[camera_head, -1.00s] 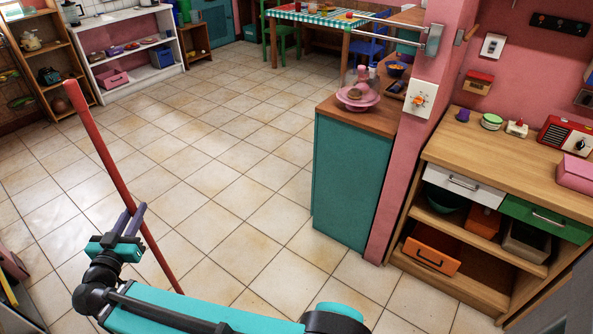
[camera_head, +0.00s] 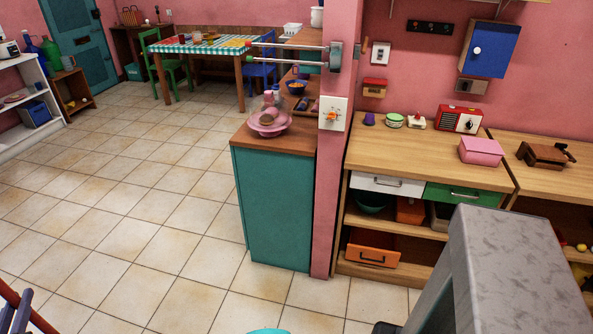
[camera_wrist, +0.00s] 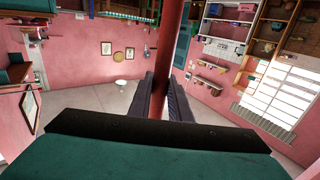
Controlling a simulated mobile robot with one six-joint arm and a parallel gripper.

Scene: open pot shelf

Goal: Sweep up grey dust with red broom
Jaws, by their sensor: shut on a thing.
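The red broom's handle (camera_head: 27,308) shows only as a short slanted piece at the lower left corner of the head view. My gripper (camera_head: 14,314) is there beside it, partly cut off by the picture's edge, with purple-grey fingers. In the wrist view, the handle (camera_wrist: 171,45) runs up from between the fingers of my gripper (camera_wrist: 167,98), which are shut on it. The broom's head is out of view. I cannot make out any grey dust on the visible floor.
The tiled floor (camera_head: 150,215) is clear at left and centre. A teal counter (camera_head: 272,205) and pink pillar stand mid-view. A wooden shelf unit (camera_head: 425,150) is to the right. A grey mottled block (camera_head: 515,260) rises close at lower right. A checked table (camera_head: 205,47) stands behind.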

